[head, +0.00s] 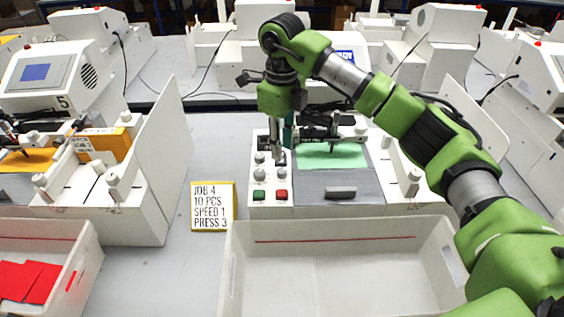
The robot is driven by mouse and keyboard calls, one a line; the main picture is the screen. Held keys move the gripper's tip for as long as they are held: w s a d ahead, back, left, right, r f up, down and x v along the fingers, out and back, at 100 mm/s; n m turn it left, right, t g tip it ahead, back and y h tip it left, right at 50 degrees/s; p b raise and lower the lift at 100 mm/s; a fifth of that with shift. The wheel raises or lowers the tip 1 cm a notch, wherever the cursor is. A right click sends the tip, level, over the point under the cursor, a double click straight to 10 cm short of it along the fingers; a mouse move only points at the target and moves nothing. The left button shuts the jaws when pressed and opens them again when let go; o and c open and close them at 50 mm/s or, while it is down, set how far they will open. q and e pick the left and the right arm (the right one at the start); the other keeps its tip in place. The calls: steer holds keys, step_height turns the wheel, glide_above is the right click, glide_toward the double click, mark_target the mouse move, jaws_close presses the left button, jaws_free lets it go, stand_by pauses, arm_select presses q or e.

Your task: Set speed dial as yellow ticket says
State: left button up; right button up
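The yellow ticket (213,206) stands left of the control panel and reads JOB 4, 10 PCS, SPEED 1, PRESS 3. The white control panel (270,181) has small dials, one of them a grey dial (260,175), above a green button and a red button. The dial labels and settings are too small to read. My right gripper (277,155) points down over the panel's upper right dial area and partly hides it. Its fingers look narrow from here, so I cannot tell their opening or whether they touch a dial. My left gripper is out of view.
A plotter bed (337,185) with a green sheet (331,155) lies right of the panel. An empty white bin (345,280) stands in front. A white side wall (160,165) rises on the left. A bin with red cards (28,281) is at lower left.

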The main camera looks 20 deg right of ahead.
mark_target(282, 170)
step_height(282, 170, down, 6)
steer(key=shift+w+f+p, duration=0.15)
steer(key=shift+f+p, duration=0.1)
steer(key=shift+p, duration=0.6)
steer(key=shift+f, duration=0.8)
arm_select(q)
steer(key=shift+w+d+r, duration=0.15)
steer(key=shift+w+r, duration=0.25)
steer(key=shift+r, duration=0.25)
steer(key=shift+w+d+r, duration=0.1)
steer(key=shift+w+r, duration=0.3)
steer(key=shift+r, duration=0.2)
arm_select(e)
jaws_close()
